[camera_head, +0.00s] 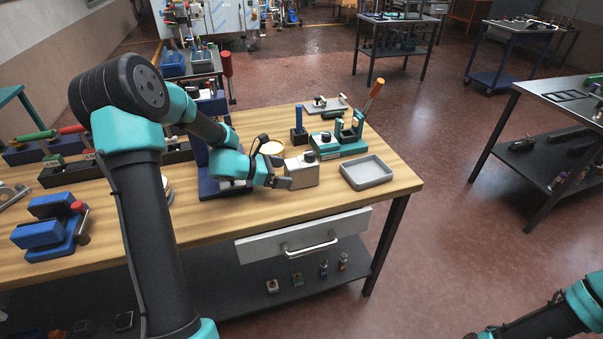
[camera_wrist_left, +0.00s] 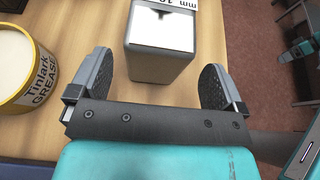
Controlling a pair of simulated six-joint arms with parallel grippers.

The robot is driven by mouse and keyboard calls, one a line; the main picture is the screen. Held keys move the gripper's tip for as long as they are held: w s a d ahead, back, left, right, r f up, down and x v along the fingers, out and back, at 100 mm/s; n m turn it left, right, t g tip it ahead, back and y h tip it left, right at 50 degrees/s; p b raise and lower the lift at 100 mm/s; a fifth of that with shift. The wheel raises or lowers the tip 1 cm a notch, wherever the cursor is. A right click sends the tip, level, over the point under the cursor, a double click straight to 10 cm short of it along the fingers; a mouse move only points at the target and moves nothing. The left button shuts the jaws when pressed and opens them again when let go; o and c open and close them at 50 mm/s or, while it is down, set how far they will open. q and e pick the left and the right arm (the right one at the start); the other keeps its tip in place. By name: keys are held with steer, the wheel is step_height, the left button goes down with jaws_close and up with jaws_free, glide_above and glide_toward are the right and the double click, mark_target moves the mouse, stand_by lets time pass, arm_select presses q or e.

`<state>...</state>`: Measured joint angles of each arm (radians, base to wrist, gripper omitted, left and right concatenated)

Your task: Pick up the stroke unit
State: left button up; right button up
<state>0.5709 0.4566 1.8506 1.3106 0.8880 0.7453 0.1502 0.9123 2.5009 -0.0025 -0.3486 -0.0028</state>
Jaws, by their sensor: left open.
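A silver-grey metal box (camera_head: 302,171) with a dark round knob on top stands upright on the wooden workbench; I take it as the stroke unit. My left gripper (camera_head: 281,173) is at the left side of the box in the head view. In the left wrist view its open fingers (camera_wrist_left: 157,80) lie either side of the box's near end, with gaps visible.
A yellow grease tin (camera_wrist_left: 22,70) stands left of the gripper in the wrist view. A grey tray (camera_head: 367,173) is right of the box, and a teal fixture (camera_head: 340,146) is behind it. A blue stand (camera_head: 209,187) is close on the left. The bench's front edge is near.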

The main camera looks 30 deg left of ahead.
mark_target(301, 173)
arm_select(q)
steer(key=x, duration=0.4)
steer(key=shift+w+a+f, duration=0.1)
steer(key=shift+a+f, duration=0.1)
steer(key=shift+c, duration=0.2)
steer(key=c, duration=1.2)
steer(key=shift+r, duration=0.15)
